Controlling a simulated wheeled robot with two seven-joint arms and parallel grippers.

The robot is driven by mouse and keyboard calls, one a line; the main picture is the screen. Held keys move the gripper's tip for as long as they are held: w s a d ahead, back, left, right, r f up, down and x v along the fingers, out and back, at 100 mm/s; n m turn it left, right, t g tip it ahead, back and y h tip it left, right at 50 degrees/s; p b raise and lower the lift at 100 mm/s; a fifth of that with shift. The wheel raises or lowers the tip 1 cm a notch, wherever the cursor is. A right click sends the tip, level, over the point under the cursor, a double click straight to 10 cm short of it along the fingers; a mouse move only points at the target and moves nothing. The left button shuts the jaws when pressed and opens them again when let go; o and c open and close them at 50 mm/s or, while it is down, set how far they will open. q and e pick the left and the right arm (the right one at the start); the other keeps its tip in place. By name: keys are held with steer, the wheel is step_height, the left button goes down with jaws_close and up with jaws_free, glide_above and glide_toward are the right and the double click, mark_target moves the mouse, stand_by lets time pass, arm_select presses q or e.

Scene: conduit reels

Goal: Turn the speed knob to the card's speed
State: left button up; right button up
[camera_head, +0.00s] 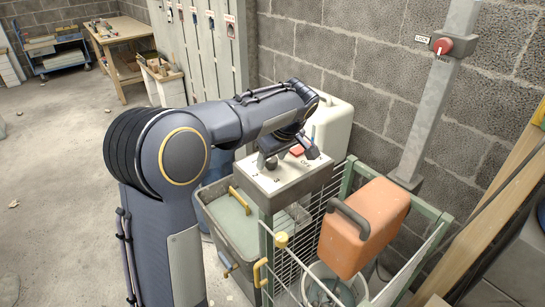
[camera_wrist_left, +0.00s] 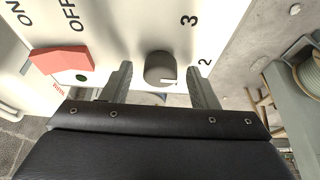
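The grey speed knob (camera_wrist_left: 160,68) is on the pale top of a control box, with a white mark on its lower right side. Numbers 3 and 2 are printed to its right in the left wrist view. My left gripper (camera_wrist_left: 161,80) is open, with one finger on each side of the knob and a visible gap at both sides. In the head view my left arm reaches over the control box (camera_head: 295,185), and the knob (camera_head: 270,163) shows below the gripper. I cannot make out a speed card. My right gripper is not in view.
A red switch (camera_wrist_left: 61,60) labelled ON and OFF is beside the knob. An orange canister (camera_head: 365,228) and a white canister (camera_head: 335,122) flank the box. A red LOCK knob (camera_head: 443,46) is on a grey post. Open floor lies at left.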

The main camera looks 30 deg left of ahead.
arm_select(q)
steer(key=v, duration=0.7)
steer(key=shift+d+r, duration=0.15)
steer(key=shift+r, duration=0.2)
steer(key=s+d+f+m+t+h, duration=0.1)
steer(key=s+f+m, duration=0.3)
steer(key=s, duration=0.5)
steer(key=s+d+f+m+t+h, duration=0.1)
steer(key=s+d+f+m+h, duration=0.2)
steer(key=s, duration=0.6)
steer(key=s+d+f+m+t+h, duration=0.1)
steer(key=s+d+f+m+h, duration=0.3)
steer(key=s, duration=0.6)
steer(key=shift+f+m+t, duration=0.35)
steer(key=shift+m+t, duration=0.05)
steer(key=shift+m, duration=0.1)
stand_by(2.0)
